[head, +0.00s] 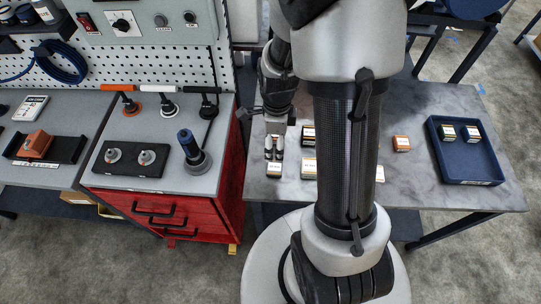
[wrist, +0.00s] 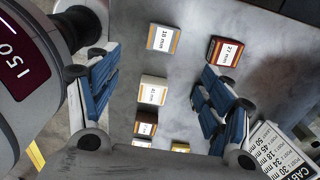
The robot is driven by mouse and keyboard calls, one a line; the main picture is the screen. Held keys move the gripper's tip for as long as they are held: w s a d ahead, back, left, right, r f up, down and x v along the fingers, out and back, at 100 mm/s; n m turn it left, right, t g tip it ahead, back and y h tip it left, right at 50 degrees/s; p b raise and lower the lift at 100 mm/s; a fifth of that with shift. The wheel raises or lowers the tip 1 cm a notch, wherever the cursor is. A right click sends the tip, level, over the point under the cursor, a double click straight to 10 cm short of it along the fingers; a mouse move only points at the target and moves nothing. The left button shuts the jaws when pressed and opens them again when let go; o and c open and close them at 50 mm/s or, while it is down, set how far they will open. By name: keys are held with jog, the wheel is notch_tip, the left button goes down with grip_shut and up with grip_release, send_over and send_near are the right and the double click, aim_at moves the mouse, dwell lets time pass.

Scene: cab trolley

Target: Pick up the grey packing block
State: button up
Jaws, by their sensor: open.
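My gripper (wrist: 158,88) is open, its blue-padded fingers wide apart above the marble table; in the head view it (head: 274,146) is over the table's left part. Between and beyond the fingers in the wrist view, a greyish block with a white 18 mm label and orange edging (wrist: 164,39) lies at the top. A pale block labelled 41 mm (wrist: 153,90) lies nearer, between the fingers. I cannot tell for certain which of these two is the grey packing block. Nothing is held.
A red-brown 27 mm block (wrist: 226,52) lies by the right finger; a brown block (wrist: 146,122) and a yellowish one (wrist: 180,147) lie below. A printed card (wrist: 285,155) is at lower right. A blue tray (head: 438,150) holds two blocks. The red cabinet (head: 165,215) stands left.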

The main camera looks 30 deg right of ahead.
jog(key=b, duration=0.3)
send_over(275, 167)
notch_tip(275, 167, down, 9)
jog(key=shift+s+a+f, duration=0.15)
jog(key=shift+f, duration=0.05)
jog(key=shift+w+f+b, duration=0.2)
jog(key=shift+f+b, duration=0.5)
jog(key=shift+f, duration=2)
jog(key=c, duration=1.1)
jog(key=shift+r, duration=0.2)
jog(key=shift+c, duration=0.2)
